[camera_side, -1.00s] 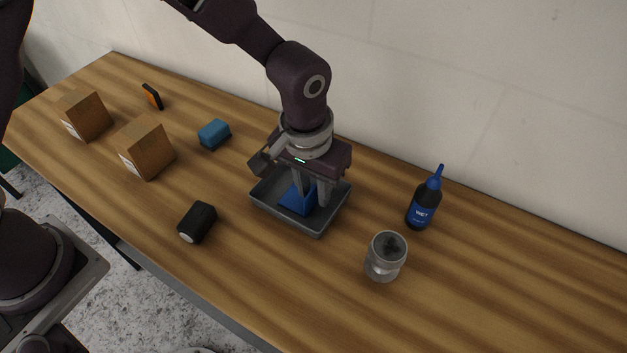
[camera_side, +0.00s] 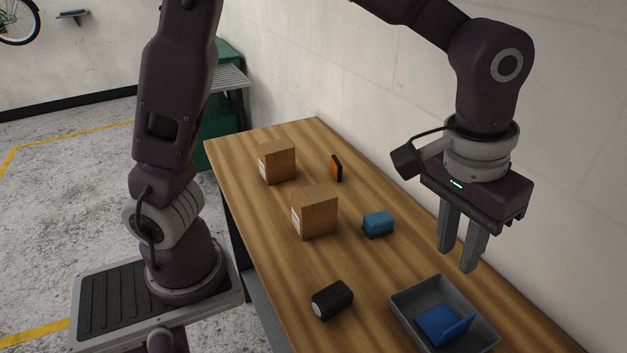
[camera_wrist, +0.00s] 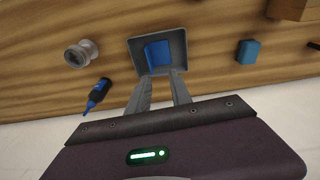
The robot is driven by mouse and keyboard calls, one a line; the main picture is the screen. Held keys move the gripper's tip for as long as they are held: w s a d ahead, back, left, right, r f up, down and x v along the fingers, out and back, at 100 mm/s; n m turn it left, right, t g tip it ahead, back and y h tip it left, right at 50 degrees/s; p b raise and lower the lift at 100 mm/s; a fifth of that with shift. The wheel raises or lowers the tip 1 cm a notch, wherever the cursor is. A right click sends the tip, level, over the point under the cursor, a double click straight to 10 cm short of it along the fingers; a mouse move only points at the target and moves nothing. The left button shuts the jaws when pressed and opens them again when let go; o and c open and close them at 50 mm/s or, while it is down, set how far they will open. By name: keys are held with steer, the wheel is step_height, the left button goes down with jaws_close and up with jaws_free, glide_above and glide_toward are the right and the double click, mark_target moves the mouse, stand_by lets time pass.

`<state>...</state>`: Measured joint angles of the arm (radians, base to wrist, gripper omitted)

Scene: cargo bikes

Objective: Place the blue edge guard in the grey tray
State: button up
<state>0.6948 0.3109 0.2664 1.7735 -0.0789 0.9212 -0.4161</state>
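The blue edge guard (camera_side: 442,326) lies inside the grey tray (camera_side: 404,316), resting on its floor with one flange standing up. In the wrist view the blue edge guard (camera_wrist: 158,54) is also inside the grey tray (camera_wrist: 133,62), apart from the tray's far wall. My gripper (camera_side: 458,260) is above and behind the tray, clear of it. Its two fingers are apart with nothing between them. In the wrist view my gripper (camera_wrist: 160,95) shows the same gap, with its fingers overlapping the tray's near edge in the picture.
A black bottle (camera_wrist: 97,95) and a grey-topped jar (camera_wrist: 80,54) show in the wrist view.

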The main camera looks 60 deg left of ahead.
steer(key=s+a+r+t, duration=0.1)
steer(key=s+a+r, duration=0.55)
steer(key=a, duration=0.35)
steer(key=s+a+f+t, duration=0.1)
steer(key=s+a+t, duration=0.2)
steer(key=s+a, duration=0.4)
steer(key=s, duration=0.4)
steer(key=shift+s+a+y, duration=0.15)
steer(key=shift+s+y, duration=0.1)
steer(key=shift+y, duration=0.05)
